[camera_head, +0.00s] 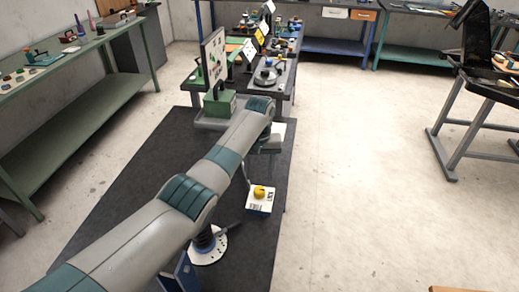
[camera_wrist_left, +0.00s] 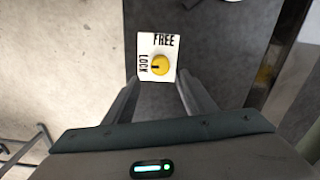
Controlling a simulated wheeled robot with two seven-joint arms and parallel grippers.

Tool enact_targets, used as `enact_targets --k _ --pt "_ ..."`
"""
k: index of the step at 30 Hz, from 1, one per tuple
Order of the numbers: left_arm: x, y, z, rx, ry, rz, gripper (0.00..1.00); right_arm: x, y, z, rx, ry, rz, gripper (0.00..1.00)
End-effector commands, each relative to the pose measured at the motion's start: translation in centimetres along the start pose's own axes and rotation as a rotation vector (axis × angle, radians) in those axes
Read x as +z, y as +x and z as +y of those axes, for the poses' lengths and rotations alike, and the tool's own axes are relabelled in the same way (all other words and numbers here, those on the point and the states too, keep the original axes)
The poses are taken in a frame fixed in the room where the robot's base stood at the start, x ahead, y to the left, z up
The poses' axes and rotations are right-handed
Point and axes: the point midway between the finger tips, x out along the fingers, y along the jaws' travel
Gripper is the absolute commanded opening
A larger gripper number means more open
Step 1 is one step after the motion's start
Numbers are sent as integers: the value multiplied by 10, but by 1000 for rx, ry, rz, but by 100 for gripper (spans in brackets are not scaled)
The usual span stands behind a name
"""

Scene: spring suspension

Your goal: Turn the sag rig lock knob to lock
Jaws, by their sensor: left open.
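The knob appears beyond the tips, untouched. My right gripper is not in view.
A round white base with a dark coil (camera_head: 207,245) stands under my left arm. A grey bench (camera_head: 283,90) with parts and signs stands beyond. A green bench (camera_head: 75,110) lies at left. The pale floor at right (camera_head: 350,200) is clear.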

Motion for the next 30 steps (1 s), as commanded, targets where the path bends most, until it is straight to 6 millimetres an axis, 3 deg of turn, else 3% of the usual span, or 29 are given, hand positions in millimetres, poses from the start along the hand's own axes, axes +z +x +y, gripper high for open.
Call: enact_targets --k 9,15,30 --pt "-1 -62 0 2 1 5 51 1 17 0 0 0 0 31" --pt "-1 -88 0 1 0 4 51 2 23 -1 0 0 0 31" --pt "0 -99 0 0 0 2 51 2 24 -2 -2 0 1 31"
